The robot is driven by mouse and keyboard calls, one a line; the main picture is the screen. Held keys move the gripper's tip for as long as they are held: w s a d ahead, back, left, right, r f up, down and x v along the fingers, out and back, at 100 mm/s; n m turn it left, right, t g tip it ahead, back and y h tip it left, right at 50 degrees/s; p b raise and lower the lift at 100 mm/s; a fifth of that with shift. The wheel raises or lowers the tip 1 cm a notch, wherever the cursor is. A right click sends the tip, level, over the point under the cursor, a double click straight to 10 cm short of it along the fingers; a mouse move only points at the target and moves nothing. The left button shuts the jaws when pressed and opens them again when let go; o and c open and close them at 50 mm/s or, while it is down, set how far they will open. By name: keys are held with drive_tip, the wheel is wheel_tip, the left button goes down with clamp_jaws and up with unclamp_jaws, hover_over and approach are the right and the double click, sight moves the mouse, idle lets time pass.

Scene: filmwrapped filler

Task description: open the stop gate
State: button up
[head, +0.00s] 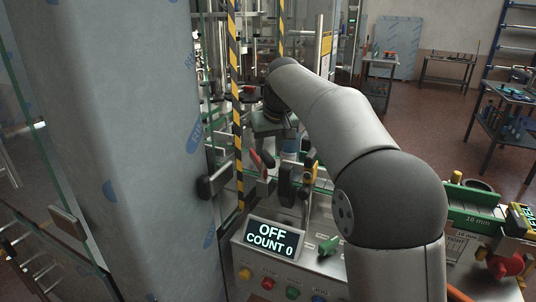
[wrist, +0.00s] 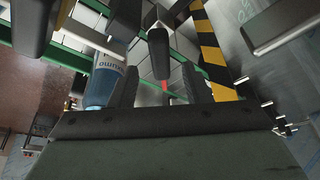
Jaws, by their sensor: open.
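My gripper (wrist: 159,70) is open, its two dark fingers apart in the wrist view. A black handle-like part (wrist: 158,48) with a red piece below it shows between and beyond the fingers; I cannot tell whether they touch. In the head view my gripper hangs over the machine's conveyor, partly hidden by my arm. A red part (head: 268,159) stands below it, beside a black upright block (head: 286,186). I cannot tell for certain which part is the stop gate, or its position.
A blue bottle (wrist: 104,84) stands close to the left finger. A display (head: 273,238) reads "OFF COUNT 0", with coloured buttons below and a green knob (head: 328,245) beside it. A yellow-black striped post (head: 235,90) and a film-wrapped panel (head: 125,140) stand left.

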sight(268, 155)
drive_tip(key=shift+x, duration=1.8)
clamp_jaws()
